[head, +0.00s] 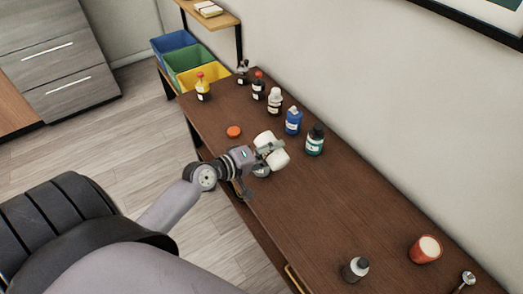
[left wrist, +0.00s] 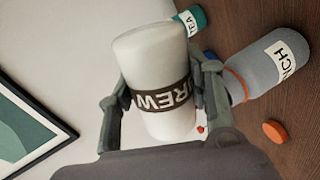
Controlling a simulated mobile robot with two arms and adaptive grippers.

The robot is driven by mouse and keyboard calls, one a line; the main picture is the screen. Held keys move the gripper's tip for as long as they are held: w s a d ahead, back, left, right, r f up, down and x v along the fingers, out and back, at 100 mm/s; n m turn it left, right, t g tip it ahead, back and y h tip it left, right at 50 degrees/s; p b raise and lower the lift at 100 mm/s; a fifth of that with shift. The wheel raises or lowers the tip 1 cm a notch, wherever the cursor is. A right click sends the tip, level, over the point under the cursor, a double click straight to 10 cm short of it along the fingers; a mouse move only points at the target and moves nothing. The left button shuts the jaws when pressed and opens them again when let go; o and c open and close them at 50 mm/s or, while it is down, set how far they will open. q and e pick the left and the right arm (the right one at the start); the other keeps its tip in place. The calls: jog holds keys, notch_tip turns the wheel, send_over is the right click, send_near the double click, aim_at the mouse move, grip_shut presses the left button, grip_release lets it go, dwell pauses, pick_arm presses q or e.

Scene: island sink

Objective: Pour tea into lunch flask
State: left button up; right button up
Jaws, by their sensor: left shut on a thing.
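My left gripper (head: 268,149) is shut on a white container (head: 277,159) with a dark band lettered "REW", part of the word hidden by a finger. It is tilted well over in the head view and fills the middle of the left wrist view (left wrist: 165,95). The grey lunch flask (left wrist: 268,72) has an orange ring near its mouth. In the head view it shows partly below the white container (head: 262,171). I see no stream of tea. An orange lid (head: 234,131) lies on the table, also in the left wrist view (left wrist: 275,132). My right gripper is out of view.
Behind are a teal bottle (head: 315,141), labelled tea in the left wrist view (left wrist: 197,17), a blue bottle (head: 293,122) and several others. A grey bottle (head: 355,268) and red candle (head: 426,249) stand near right. The brown table (head: 345,205) is clear between. Bins (head: 190,60) stand beyond.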

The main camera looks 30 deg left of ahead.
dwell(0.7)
pick_arm(q)
jog(key=shift+w+a+r+n+g+h+p, duration=0.1)
jog(key=shift+a+r+n+g+h+p, duration=0.25)
jog(key=shift+n, duration=0.45)
dwell(1.3)
jog(key=shift+f, duration=0.15)
